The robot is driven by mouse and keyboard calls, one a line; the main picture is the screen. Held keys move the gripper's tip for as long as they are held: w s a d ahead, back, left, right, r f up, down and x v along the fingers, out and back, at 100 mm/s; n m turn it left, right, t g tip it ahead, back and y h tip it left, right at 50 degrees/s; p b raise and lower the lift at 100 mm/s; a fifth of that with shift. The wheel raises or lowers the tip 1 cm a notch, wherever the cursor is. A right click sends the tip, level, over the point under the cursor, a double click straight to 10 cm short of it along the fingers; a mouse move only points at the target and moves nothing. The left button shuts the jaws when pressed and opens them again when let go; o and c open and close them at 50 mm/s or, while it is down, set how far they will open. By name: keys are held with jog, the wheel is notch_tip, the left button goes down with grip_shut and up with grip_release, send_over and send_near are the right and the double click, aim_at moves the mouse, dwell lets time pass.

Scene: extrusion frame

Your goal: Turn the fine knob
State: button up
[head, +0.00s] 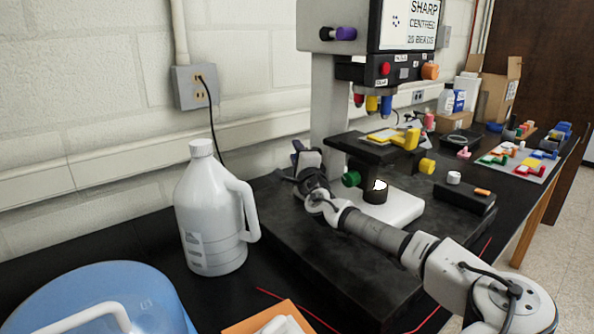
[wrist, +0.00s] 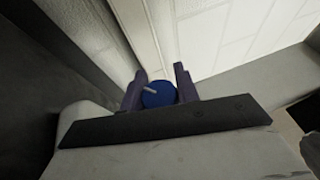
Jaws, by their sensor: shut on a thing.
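A large microscope-like stand (head: 328,110) rises at the back of a dark base, with a stage (head: 375,147) on its front. A round blue knob (wrist: 158,95) with a pale pin or mark sits between the two dark fingers of my gripper (wrist: 160,88) in the wrist view. My gripper (head: 298,150) is shut on this blue knob. In the head view my gripper is at the left side of the stand, and the blue knob is hidden there. A green knob (head: 351,178) shows just right of my wrist. No label tells which knob is the fine one.
A white jug (head: 213,215) stands left of the stand's base, near my arm. A blue container (head: 100,300) is at front left. A yellow knob (head: 427,166) and a small black box (head: 465,196) are to the right. The wall is close behind.

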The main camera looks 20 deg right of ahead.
jog(key=shift+f+t+b, duration=0.25)
jog(key=shift+t+b, duration=0.25)
jog(key=shift+b, duration=0.55)
jog(key=shift+r+m+t+h+b, duration=0.3)
jog(key=shift+m+b, duration=0.1)
jog(key=shift+b, duration=0.25)
jog(key=shift+r, duration=0.1)
jog(key=o, duration=1)
jog(key=shift+c, duration=0.2)
jog(key=b+v, duration=0.1)
jog(key=v, duration=0.6)
jog(key=shift+s+b, duration=0.3)
jog(key=shift+b, duration=0.1)
